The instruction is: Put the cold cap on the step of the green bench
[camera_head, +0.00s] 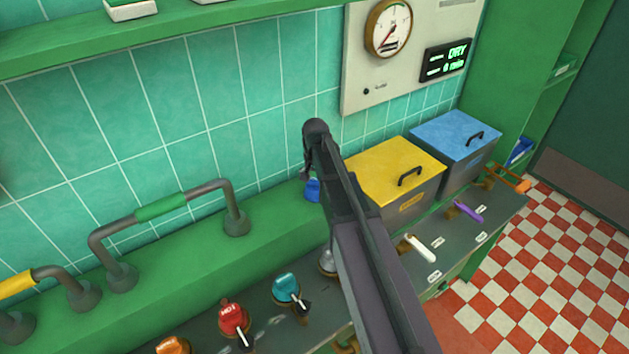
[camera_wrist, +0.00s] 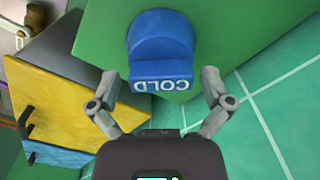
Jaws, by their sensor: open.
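The blue cold cap (camera_wrist: 160,55), lettered COLD, shows upside down in the wrist view against a green surface, and it appears to rest there. In the head view the cold cap (camera_head: 313,190) is a small blue patch beside my arm, at the green step (camera_head: 270,215) along the back of the bench. My gripper (camera_wrist: 160,78) is open, with one finger on each side of the lettered part and gaps visible between fingers and cap. In the head view my gripper (camera_head: 306,172) is mostly hidden by my own arm.
A yellow-lidded box (camera_head: 375,170) and a blue-lidded box (camera_head: 455,135) stand right of the cap. A grey pipe with a green sleeve (camera_head: 160,207) rises from the step at left. Red HOT (camera_head: 233,316) and teal (camera_head: 286,288) knobs sit in front. The tiled wall is behind.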

